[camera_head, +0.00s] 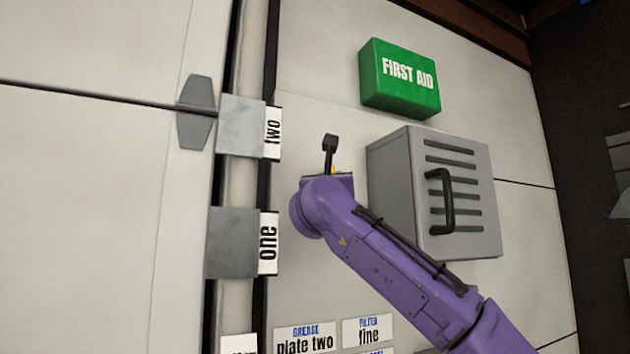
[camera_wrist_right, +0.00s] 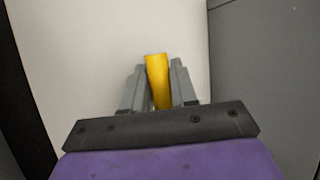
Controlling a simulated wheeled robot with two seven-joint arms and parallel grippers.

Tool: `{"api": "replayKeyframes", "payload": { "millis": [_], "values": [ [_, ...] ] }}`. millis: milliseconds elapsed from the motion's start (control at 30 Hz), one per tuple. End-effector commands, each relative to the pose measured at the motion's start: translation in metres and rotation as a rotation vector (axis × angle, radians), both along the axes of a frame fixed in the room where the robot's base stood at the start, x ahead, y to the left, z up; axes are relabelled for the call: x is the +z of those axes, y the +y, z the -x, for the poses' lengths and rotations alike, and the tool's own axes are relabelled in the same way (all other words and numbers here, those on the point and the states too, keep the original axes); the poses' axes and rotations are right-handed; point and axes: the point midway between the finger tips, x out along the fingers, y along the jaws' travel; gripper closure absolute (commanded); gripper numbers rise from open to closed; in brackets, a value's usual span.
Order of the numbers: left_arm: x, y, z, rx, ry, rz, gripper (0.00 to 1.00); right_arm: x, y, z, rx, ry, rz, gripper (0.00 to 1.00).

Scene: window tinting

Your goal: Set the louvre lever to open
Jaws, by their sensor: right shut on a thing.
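In the right wrist view, a yellow bar (camera_wrist_right: 157,80), which looks like the louvre lever, stands between the two grey fingers of my right gripper (camera_wrist_right: 158,88). The fingers are shut on it. In the head view, my purple right arm reaches up from the lower right to the pale wall. My right gripper (camera_head: 332,171) is there mostly hidden behind its wrist, with only a sliver of yellow showing. A dark block on a stem (camera_head: 330,145) shows just above; I cannot tell whether it is a finger or a wall fitting. No lever markings are readable. My left gripper is not in view.
A grey slotted box (camera_head: 390,180) with a black handle (camera_head: 445,205) stands close right of the gripper. A green first aid box (camera_head: 400,80) is above. Grey plates labelled two (camera_head: 240,127) and one (camera_head: 232,242) are left. Labels (camera_head: 305,338) are below.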

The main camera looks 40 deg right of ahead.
Motion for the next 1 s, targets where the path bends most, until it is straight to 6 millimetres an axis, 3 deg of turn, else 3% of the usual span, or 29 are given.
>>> {"api": "replayKeyframes", "payload": {
  "millis": [700,733,1000],
  "values": [
    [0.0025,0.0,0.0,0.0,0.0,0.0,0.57,0.0014,-0.0077,0.0026,-0.001,-0.017,-0.07,1.0],
    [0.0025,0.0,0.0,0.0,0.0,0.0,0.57,0.0014,-0.0077,0.0026,-0.001,-0.017,-0.07,0.66],
    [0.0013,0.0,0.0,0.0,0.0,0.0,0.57,0.0002,-0.0064,0.0025,-0.001,-0.016,-0.069,0.66]
  ]
}}
